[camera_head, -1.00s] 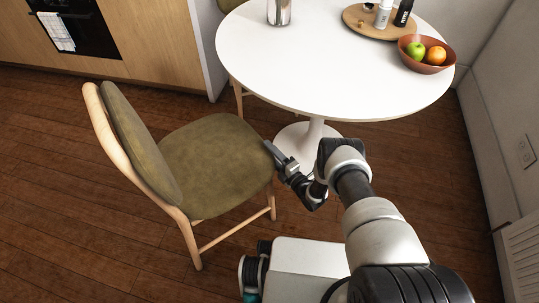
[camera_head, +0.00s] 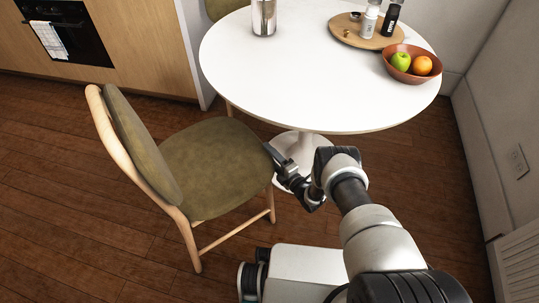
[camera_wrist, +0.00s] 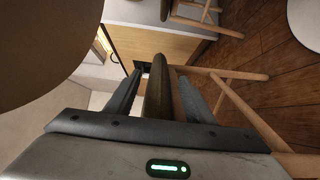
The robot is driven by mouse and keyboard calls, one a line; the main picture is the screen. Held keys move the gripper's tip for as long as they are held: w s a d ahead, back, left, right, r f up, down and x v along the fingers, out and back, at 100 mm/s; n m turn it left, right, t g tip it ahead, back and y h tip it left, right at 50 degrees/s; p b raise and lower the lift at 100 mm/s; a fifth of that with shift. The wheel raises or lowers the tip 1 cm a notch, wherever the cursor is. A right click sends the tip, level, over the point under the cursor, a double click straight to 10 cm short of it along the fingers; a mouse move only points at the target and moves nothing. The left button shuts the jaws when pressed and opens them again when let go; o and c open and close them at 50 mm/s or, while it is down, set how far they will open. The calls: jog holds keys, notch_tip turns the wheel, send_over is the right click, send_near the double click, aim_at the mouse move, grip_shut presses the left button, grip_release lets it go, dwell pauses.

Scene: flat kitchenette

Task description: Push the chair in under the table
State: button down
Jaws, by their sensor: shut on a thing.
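The chair (camera_head: 215,165) has an olive seat and backrest and a light wood frame. It stands left of the round white table (camera_head: 320,75), its backrest on the far left side and its seat's right edge close to the table's near edge. My gripper (camera_head: 272,155) is at the right edge of the seat. In the wrist view my gripper (camera_wrist: 165,80) is shut on the olive seat edge (camera_wrist: 157,100), with a finger on each side. The white table pedestal (camera_head: 298,150) is partly hidden behind my arm.
A second chair (camera_head: 222,8) stands behind the table. The table holds a metal canister (camera_head: 264,16), a wooden board (camera_head: 362,32) with bottles, and a fruit bowl (camera_head: 411,68). Wooden cabinets with an oven (camera_head: 66,32) are at the back left. A wall and radiator (camera_head: 515,265) are at right.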

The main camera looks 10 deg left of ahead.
jog(key=c, duration=0.9)
grip_release()
jog(key=shift+w+d+r, duration=0.15)
jog(key=shift+w+d, duration=0.2)
jog(key=shift+o, duration=0.7)
jog(key=shift+s+a, duration=0.15)
jog(key=shift+s, duration=0.1)
jog(key=p+v, duration=0.3)
jog(key=v, duration=0.9)
jog(key=shift+a, duration=0.1)
